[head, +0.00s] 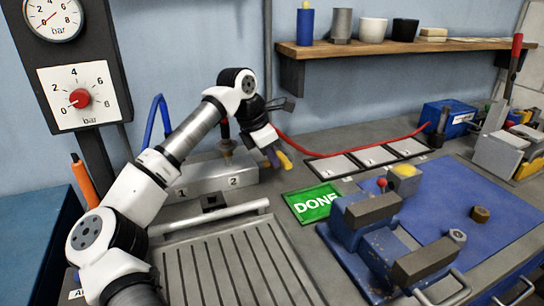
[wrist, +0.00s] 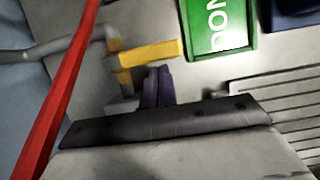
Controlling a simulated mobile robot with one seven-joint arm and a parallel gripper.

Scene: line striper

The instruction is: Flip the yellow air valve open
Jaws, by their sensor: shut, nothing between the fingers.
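The yellow valve lever (wrist: 152,53) shows in the wrist view as a flat bar, reaching right from a brass fitting (wrist: 115,47). In the head view the yellow lever (head: 285,160) is partly hidden by my gripper (head: 271,155). My gripper's dark fingers (wrist: 157,82) are together and empty, close beside the lever's long side. I cannot tell whether they touch it. The fingers point down toward the bench area beside the numbered grey block (head: 205,180).
A red hose (wrist: 70,80) crosses the wrist view's left side. In the head view it runs to a blue box (head: 448,117). A green DONE card (head: 313,203) lies right of the gripper. A blue vise (head: 375,235) stands at front right, and a shelf (head: 400,48) hangs behind.

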